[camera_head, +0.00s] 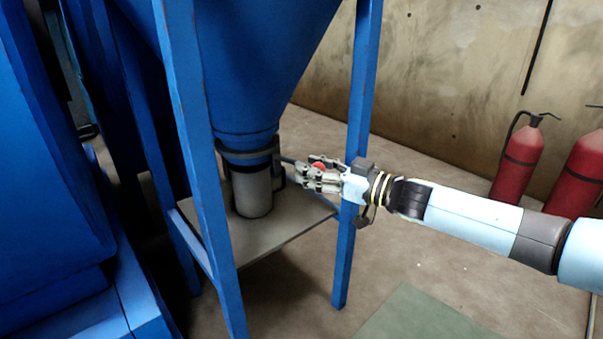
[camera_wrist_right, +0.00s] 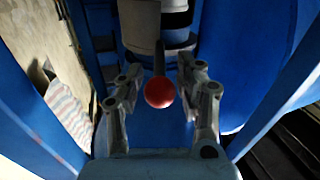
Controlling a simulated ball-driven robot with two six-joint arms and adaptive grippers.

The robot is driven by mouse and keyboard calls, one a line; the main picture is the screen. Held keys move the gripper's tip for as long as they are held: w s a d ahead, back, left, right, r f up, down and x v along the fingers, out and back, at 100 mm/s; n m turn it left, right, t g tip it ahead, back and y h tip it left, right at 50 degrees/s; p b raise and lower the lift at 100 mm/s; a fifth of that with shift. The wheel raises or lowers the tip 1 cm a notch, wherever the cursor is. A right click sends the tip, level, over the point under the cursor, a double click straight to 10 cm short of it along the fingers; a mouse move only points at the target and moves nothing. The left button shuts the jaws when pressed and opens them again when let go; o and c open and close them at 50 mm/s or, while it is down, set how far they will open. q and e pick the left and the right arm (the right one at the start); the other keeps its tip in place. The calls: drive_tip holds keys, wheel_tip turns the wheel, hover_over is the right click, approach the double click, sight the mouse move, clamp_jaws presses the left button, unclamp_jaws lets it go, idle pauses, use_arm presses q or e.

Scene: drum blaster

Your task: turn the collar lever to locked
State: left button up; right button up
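The collar (camera_head: 247,158) is a dark band around the neck below the blue hopper (camera_head: 255,65). Its lever (camera_head: 287,160) is a thin dark rod pointing out to the right, ending in a red ball knob (camera_head: 319,166). My right gripper (camera_head: 306,176) is at the knob, with fingers pointing toward the collar. In the right wrist view the red knob (camera_wrist_right: 159,92) lies between the two spread fingers, with visible gaps on both sides. The lever rod (camera_wrist_right: 160,58) runs away behind it. My left gripper is not in view.
A grey cylinder (camera_head: 252,192) stands under the collar on a plate (camera_head: 268,236) between blue frame legs. One leg (camera_head: 358,130) is close beside my right wrist. Red extinguishers (camera_head: 519,160) stand at the right. A green mat (camera_head: 425,318) lies in front.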

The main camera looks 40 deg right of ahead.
sight(285, 160)
drive_tip(key=shift+x, duration=1.45)
clamp_jaws()
